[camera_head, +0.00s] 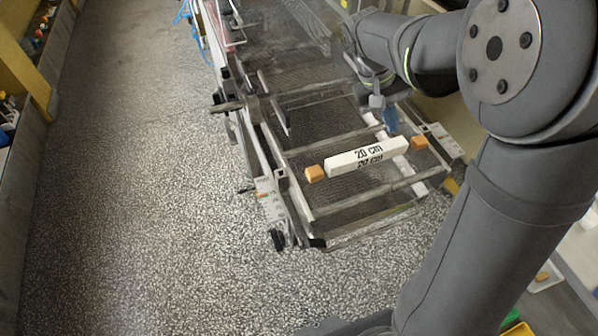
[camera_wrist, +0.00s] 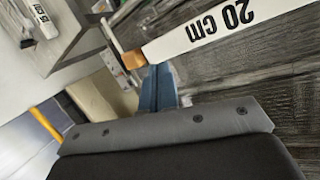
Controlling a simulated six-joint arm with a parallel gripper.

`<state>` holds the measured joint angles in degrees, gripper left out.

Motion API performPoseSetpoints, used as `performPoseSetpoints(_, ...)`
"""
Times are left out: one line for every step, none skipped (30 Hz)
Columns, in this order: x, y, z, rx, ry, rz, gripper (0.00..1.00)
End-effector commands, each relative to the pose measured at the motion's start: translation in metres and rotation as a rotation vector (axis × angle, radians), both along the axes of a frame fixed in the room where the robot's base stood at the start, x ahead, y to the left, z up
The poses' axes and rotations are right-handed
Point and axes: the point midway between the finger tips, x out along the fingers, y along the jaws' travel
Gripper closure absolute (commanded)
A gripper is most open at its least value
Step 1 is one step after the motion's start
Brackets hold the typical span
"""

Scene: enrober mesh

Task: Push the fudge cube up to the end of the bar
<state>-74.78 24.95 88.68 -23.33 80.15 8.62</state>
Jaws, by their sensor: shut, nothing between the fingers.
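A white bar marked "20 cm" (camera_head: 366,155) lies across the mesh belt. An orange-brown fudge cube (camera_head: 419,143) is by its right end, and another fudge cube (camera_head: 315,173) is by its left end, each with a narrow gap or touching; I cannot tell which. My gripper (camera_head: 391,124) has blue fingers, shut and empty, just behind the bar near its right end. In the wrist view, the shut fingers (camera_wrist: 158,72) are beside one fudge cube (camera_wrist: 134,60) at the end of the bar (camera_wrist: 215,28). I cannot tell whether they touch the cube.
The mesh belt (camera_head: 365,210) has metal cross rails and a metal side frame. In the wrist view, a white block marked "15 cm" (camera_wrist: 46,28) lies at upper left, away from the belt. The speckled floor (camera_head: 150,200) is clear on the left. A yellow post (camera_wrist: 45,124) shows at the lower left.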

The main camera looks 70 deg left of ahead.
Motion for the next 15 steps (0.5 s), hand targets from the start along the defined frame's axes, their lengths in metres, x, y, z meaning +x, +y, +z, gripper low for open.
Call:
performPoseSetpoints(-0.023, 0.008, 0.0, -0.031, 0.005, 0.103, 1.0)
performPoseSetpoints(-0.035, 0.012, 0.001, -0.051, 0.009, 0.163, 1.0)
performPoseSetpoints(-0.05, 0.016, 0.001, -0.08, 0.012, 0.242, 1.0)
performPoseSetpoints(-0.062, 0.019, 0.002, -0.102, 0.014, 0.303, 1.0)
performPoseSetpoints(-0.075, 0.021, 0.002, -0.124, 0.016, 0.363, 1.0)
performPoseSetpoints(-0.091, 0.024, 0.003, -0.156, 0.019, 0.444, 1.0)
performPoseSetpoints(-0.103, 0.025, 0.003, -0.179, 0.02, 0.503, 1.0)
performPoseSetpoints(-0.116, 0.026, 0.004, -0.203, 0.021, 0.561, 1.0)
performPoseSetpoints(-0.132, 0.028, 0.004, -0.235, 0.023, 0.638, 1.0)
performPoseSetpoints(-0.145, 0.028, 0.005, -0.259, 0.023, 0.696, 1.0)
performPoseSetpoints(-0.157, 0.028, 0.005, -0.286, 0.022, 0.752, 1.0)
performPoseSetpoints(-0.174, 0.027, 0.006, -0.32, 0.022, 0.828, 1.0)
performPoseSetpoints(-0.186, 0.026, 0.006, -0.346, 0.022, 0.885, 1.0)
performPoseSetpoints(-0.198, 0.024, 0.007, -0.372, 0.021, 0.94, 1.0)
performPoseSetpoints(-0.214, 0.022, 0.008, -0.409, 0.017, 1.012, 1.0)
